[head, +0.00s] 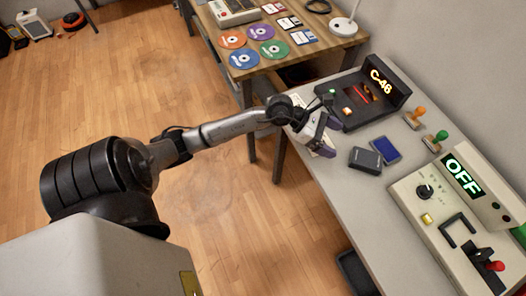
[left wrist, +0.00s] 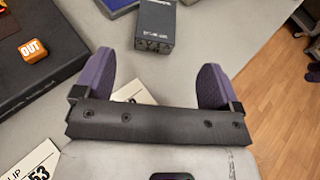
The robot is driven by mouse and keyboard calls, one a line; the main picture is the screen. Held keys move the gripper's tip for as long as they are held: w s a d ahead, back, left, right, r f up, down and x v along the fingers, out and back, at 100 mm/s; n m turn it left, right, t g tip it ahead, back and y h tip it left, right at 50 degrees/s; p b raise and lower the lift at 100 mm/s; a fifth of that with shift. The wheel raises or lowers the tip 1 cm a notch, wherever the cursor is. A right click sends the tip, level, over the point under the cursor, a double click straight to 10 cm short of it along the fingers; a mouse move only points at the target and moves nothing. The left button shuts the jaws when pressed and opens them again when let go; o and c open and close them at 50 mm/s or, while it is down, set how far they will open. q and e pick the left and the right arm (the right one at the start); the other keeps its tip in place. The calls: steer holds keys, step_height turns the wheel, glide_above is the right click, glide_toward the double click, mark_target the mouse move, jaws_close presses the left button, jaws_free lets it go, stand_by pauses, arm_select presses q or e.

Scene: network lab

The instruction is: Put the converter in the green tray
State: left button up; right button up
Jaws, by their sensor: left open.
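A small dark grey box (head: 366,159), which looks like the converter, lies on the grey table beside a blue pad. It also shows in the left wrist view (left wrist: 155,27), at the top middle, with white print on its side. My left gripper (head: 329,137) is open and empty, just left of the box in the head view. In the left wrist view its purple-padded fingers (left wrist: 157,65) are spread wide, with the box beyond the tips, not between them. I cannot make out a green tray; only an unclear green thing (head: 519,231) shows at the right edge. My right gripper is out of view.
A black device reading C-46 (head: 365,95) stands behind the gripper. The blue pad (head: 385,149) is right beside the box. Two stamps (head: 414,117) and a panel reading OFF (head: 455,215) stand to the right. Paper slips (left wrist: 132,91) lie under the gripper.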

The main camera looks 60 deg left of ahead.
arm_select(q)
steer(key=s+d+r+n+t+h, duration=0.1)
steer(key=s+d+r+n+t, duration=0.2)
steer(key=r+n+t, duration=0.65)
steer(key=s+a+f+n+g+y, duration=0.1)
steer(key=s+a+f+n+y, duration=0.15)
steer(key=n+y, duration=0.4)
steer(key=s+a+f+n+y, duration=0.1)
steer(key=f+n+y, duration=0.25)
steer(key=n, duration=0.65)
steer(key=s+a+f+n+g+y, duration=0.1)
steer(key=s+a+f+n+y, duration=0.1)
steer(key=f+n+y, duration=0.45)
steer(key=s+d+f+n+g+h, duration=0.3)
steer(key=s+d+f+n+g, duration=0.1)
steer(key=s+f+n+g, duration=0.4)
steer(key=s+n+g, duration=0.1)
steer(key=s+g, duration=0.1)
steer(key=s, duration=0.1)
steer(key=shift+s+d+f, duration=0.2)
steer(key=shift+s+f, duration=0.2)
steer(key=shift+o, duration=0.4)
steer(key=s+d+f+n+g+h, duration=0.1)
steer(key=s+d+f+g+h, duration=0.1)
steer(key=s, duration=0.5)
steer(key=shift+d+g+h, duration=0.45)
steer(key=shift+d+g, duration=0.4)
steer(key=shift+d, duration=0.25)
